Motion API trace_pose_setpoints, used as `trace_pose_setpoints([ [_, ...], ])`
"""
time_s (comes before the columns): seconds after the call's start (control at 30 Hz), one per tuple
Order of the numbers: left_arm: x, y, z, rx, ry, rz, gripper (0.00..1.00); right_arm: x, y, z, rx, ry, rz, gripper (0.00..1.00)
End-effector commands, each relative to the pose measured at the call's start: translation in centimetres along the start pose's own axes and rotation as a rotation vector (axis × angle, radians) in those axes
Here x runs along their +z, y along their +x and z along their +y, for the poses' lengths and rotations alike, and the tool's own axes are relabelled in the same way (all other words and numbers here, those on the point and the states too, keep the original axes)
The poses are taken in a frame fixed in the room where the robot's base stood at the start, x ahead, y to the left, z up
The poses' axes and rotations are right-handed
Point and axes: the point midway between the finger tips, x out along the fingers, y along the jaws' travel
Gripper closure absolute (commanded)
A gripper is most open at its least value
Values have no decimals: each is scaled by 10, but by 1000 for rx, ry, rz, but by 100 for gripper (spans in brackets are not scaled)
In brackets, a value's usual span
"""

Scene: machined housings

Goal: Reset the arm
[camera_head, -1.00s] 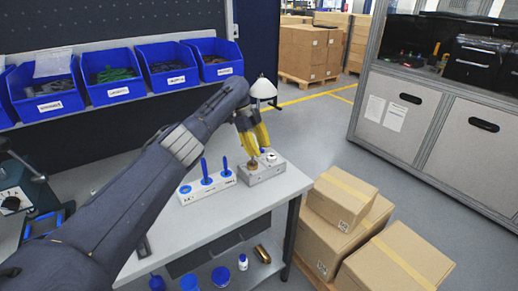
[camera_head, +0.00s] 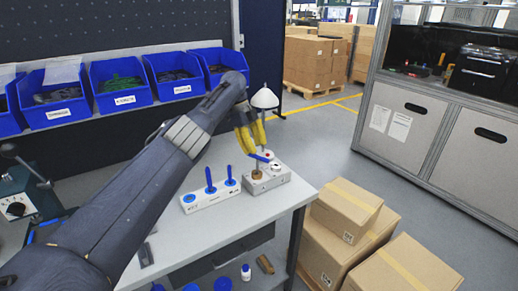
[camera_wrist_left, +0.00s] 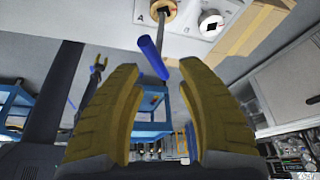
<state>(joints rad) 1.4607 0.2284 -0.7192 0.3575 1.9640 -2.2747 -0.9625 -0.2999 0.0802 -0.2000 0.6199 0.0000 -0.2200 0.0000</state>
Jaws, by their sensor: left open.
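A grey-white housing block (camera_head: 277,181) sits on the table (camera_head: 255,222), with a brass ring (camera_head: 257,175) at its left end. A tilted blue-handled tool (camera_head: 258,157) shows just above the ring. In the left wrist view the housing (camera_wrist_left: 195,45) bears a letter A beside the brass ring (camera_wrist_left: 157,10), and the blue handle (camera_wrist_left: 152,58) shows beyond the fingers. My left gripper (camera_head: 252,139) has yellow fingers, is open and is above the block. In the wrist view its fingers (camera_wrist_left: 157,75) are spread with nothing held between them. My right gripper is out of view.
A white stand (camera_head: 210,197) with blue-handled tools is left of the housing. Blue bins (camera_head: 120,98) line the back. Cardboard boxes (camera_head: 345,210) stand right of the table. A white cone-shaped object (camera_head: 264,98) is behind the gripper. The floor (camera_head: 335,140) behind the boxes is clear.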

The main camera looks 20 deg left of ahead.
Motion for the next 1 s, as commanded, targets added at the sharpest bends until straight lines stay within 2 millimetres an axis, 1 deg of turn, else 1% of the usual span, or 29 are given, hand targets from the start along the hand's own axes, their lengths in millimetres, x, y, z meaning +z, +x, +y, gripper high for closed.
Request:
trace_pose_setpoints([
  [0.03,-14,-28,-10,-47,16,8,62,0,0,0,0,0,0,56],
  [0.23,-15,-32,-11,-49,18,11,62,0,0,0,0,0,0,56],
  [0.57,-15,-30,-11,-49,18,12,62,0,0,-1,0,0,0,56],
  [0.67,-15,-24,-11,-49,18,12,62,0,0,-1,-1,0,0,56],
  [0.77,-15,-13,-11,-49,20,12,62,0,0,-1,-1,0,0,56],
  [0.87,-14,2,-11,-46,20,10,62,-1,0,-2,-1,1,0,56],
  [1.0,-13,27,-11,-42,17,8,62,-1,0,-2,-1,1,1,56],
])
